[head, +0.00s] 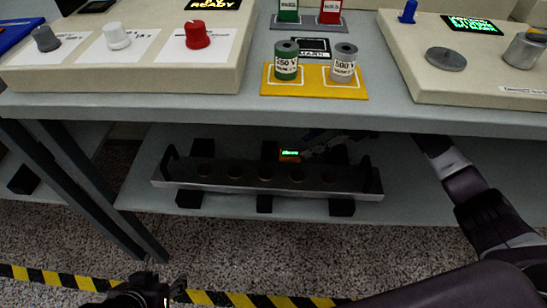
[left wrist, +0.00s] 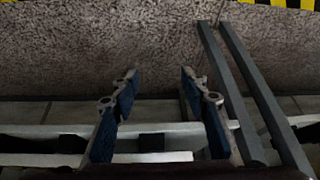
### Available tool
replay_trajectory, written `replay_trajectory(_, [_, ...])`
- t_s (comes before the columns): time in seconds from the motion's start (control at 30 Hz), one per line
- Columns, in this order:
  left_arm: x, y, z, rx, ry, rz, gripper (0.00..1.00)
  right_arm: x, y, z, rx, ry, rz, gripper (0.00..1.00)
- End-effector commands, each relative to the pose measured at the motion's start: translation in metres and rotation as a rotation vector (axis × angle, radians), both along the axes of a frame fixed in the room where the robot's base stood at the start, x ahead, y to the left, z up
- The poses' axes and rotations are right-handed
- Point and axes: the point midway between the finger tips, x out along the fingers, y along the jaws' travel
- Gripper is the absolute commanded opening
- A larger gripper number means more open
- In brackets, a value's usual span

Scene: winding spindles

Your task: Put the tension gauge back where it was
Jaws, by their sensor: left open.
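A small orange device with a lit green display (head: 289,155), which looks like the tension gauge, is at the lower shelf, behind the long dark rack. Its lower part is hidden by the rack. My right arm reaches in under the tabletop from the right. My right gripper (head: 318,143) is dark and partly hidden by the table edge, close beside the device's right side. I cannot tell whether its fingers touch or hold it. My left gripper (head: 160,291) is low over the floor at the bottom left. In the left wrist view it (left wrist: 155,88) is open and empty.
The long rack (head: 265,190) with several round holes sits on the lower shelf (head: 140,180). The tabletop edge (head: 250,113) overhangs it. Two labelled spools stand on a yellow plate (head: 315,90), between two control consoles. Striped tape (head: 60,280) crosses the floor.

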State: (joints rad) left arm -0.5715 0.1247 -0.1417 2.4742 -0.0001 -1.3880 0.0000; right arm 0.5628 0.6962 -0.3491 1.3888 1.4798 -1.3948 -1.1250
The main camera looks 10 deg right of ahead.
Motion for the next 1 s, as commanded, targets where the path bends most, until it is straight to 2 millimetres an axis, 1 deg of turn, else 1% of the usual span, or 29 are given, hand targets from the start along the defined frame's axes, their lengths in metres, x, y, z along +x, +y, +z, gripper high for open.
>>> replay_trajectory(0.07, [0.004, 0.002, 0.001, -0.001, -0.006, 0.009, 0.41, -0.003, -0.001, 0.0, 0.003, 0.014, 0.011, 0.36])
replay_trajectory(0.23, [0.021, -0.003, 0.008, -0.015, -0.077, 0.006, 0.41, -0.001, 0.01, -0.012, 0.007, 0.021, 0.018, 0.36])
replay_trajectory(0.47, [0.038, -0.008, 0.016, -0.033, -0.154, -0.001, 0.41, 0.001, 0.021, -0.022, 0.006, 0.019, 0.015, 0.36])
replay_trajectory(0.57, [0.052, -0.013, 0.024, -0.047, -0.22, -0.006, 0.41, 0.003, 0.031, -0.03, 0.007, 0.019, 0.017, 0.36])
replay_trajectory(0.7, [0.073, -0.02, 0.039, -0.07, -0.324, -0.013, 0.41, 0.005, 0.044, -0.041, 0.007, 0.019, 0.016, 0.36])
replay_trajectory(0.8, [0.083, -0.024, 0.049, -0.083, -0.381, -0.017, 0.41, 0.007, 0.05, -0.047, 0.007, 0.019, 0.016, 0.36])
replay_trajectory(1.0, [0.091, -0.027, 0.057, -0.093, -0.425, -0.02, 0.41, 0.009, 0.055, -0.051, 0.005, 0.018, 0.014, 0.36])
